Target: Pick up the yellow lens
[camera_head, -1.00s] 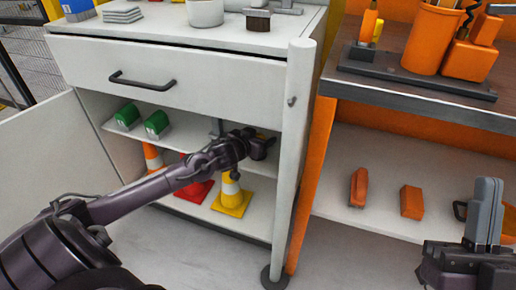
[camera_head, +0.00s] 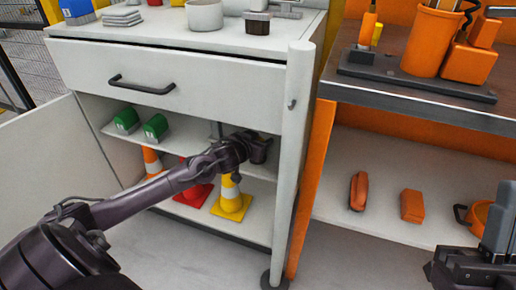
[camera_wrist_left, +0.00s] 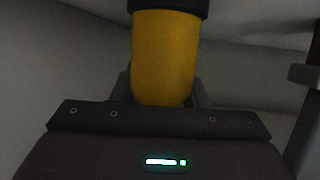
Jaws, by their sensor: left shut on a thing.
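The yellow lens (camera_wrist_left: 165,55) is a yellow cylinder with a dark band at its top end in the left wrist view. It sits between the fingers of my left gripper, which is shut on it. In the head view my left gripper (camera_head: 259,150) is inside the open cabinet, at the upper shelf's right part. The lens cannot be made out there, hidden by the gripper and the dark interior. Part of my right arm's end (camera_head: 485,255) shows at the lower right edge, cut off; its jaw state is unclear.
The cabinet's upper shelf (camera_head: 178,138) holds two green boxes (camera_head: 140,125) at left. A yellow cone (camera_head: 231,203), a red cone and an orange cone stand below my left arm. The white right post (camera_head: 292,160) is close to the gripper. Orange objects lie on the right shelf.

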